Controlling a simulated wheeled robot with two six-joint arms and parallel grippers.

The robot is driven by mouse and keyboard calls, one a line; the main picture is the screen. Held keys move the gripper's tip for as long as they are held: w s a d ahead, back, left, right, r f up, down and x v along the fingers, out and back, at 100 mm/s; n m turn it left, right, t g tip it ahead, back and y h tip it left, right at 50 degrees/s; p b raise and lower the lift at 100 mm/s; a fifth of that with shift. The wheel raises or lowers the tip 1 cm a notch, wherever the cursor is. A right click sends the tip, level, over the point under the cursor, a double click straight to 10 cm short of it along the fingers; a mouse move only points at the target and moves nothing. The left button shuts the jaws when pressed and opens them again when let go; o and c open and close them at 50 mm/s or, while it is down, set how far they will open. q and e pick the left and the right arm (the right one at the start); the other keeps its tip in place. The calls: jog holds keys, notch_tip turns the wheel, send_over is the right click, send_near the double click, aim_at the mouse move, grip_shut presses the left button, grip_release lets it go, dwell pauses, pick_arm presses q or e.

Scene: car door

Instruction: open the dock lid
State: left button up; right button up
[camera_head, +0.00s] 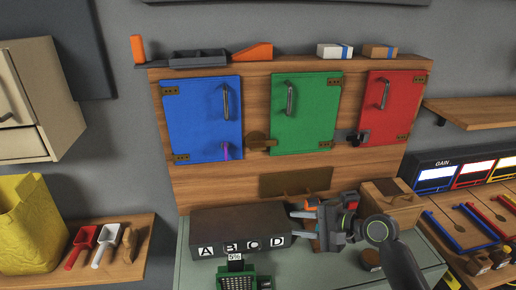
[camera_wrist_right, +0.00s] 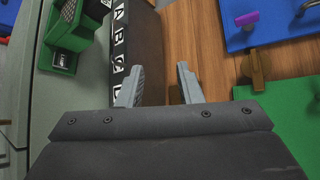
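A long dark box (camera_head: 237,229) lettered A, B, C, D on its front stands on the grey-green bench below the doors. It looks like the dock, and its dark top looks closed; I cannot make out a separate lid. In the right wrist view the box (camera_wrist_right: 143,40) is left of centre. My right gripper (camera_head: 292,225) is at the box's right end, fingers pointing left, apart and with nothing between them. It also shows in the wrist view (camera_wrist_right: 160,72), one finger beside the box near D; I cannot tell whether it touches. My left gripper is not in view.
Blue (camera_head: 203,118), green (camera_head: 305,112) and red (camera_head: 388,104) doors are shut on the wooden panel behind. A green device (camera_head: 238,281) stands before the box. A wooden box (camera_head: 391,206) stands right of my right gripper. A brown plate (camera_head: 296,181) is behind it.

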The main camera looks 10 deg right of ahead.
jog(key=s+d+f+n+g+h, duration=0.25)
jog(key=s+f+n+h, duration=0.3)
jog(key=s+f, duration=0.75)
jog(key=s+d+f+n+g+h, duration=0.1)
jog(key=s+d+n+h, duration=0.25)
jog(key=s, duration=0.55)
jog(key=s+d+n+g+h, duration=0.25)
jog(key=s+d, duration=0.25)
jog(key=s, duration=0.5)
jog(key=s+a+f+b+x, duration=0.1)
jog(key=s+x, duration=0.2)
jog(key=x, duration=1)
jog(key=s+a+f+b+x, duration=0.1)
jog(key=s+x, duration=0.2)
jog(key=x, duration=1)
jog(key=s+a+f+g+b, duration=0.1)
jog(key=s+f, duration=1.3)
jog(key=f, duration=0.2)
jog(key=shift+s+f+n, duration=0.15)
jog(key=shift+f+n, duration=0.15)
jog(key=shift+n, duration=0.05)
jog(key=shift+s, duration=0.1)
